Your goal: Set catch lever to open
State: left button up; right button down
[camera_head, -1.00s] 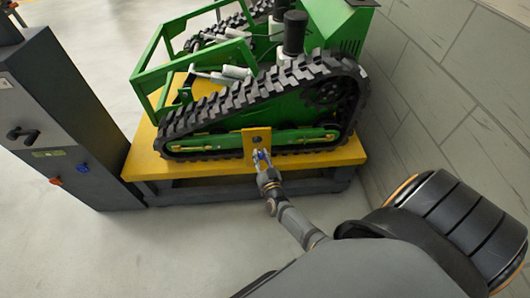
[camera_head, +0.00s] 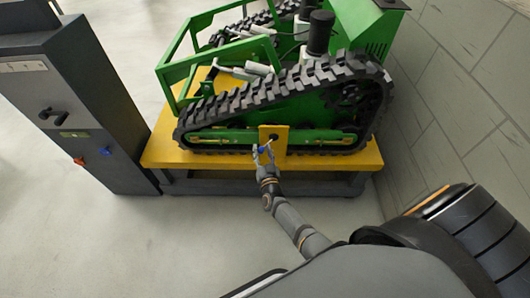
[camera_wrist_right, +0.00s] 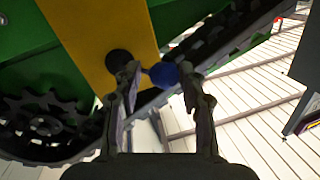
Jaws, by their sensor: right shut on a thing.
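The catch lever sits on an upright yellow plate (camera_head: 273,146) at the near side of the tracked carrier (camera_head: 300,95). Its blue knob (camera_head: 261,150) is low and left of the dark pivot on the plate. My right gripper (camera_head: 264,156) is shut on the lever at the blue knob. In the right wrist view the knob (camera_wrist_right: 163,74) lies between the two fingertips of my right gripper (camera_wrist_right: 160,74), beside the black pivot (camera_wrist_right: 119,60). The fingers partly hide the lever arm. My left gripper is not in view.
The carrier stands on a yellow-topped platform (camera_head: 345,162). A grey cabinet (camera_head: 92,95) with a black handle and red and blue controls stands at the left. A grey block wall (camera_head: 460,80) runs along the right. Floor (camera_head: 120,240) is clear in front.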

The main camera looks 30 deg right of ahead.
jog(key=shift+w+a+r, duration=0.2)
jog(key=shift+w+r, duration=0.2)
jog(key=c, duration=1.2)
grip_release()
jog(key=shift+o, duration=0.4)
jog(key=shift+w, duration=0.1)
jog(key=shift+w+f, duration=0.15)
jog(key=shift+s, duration=0.25)
jog(key=v, duration=1.2)
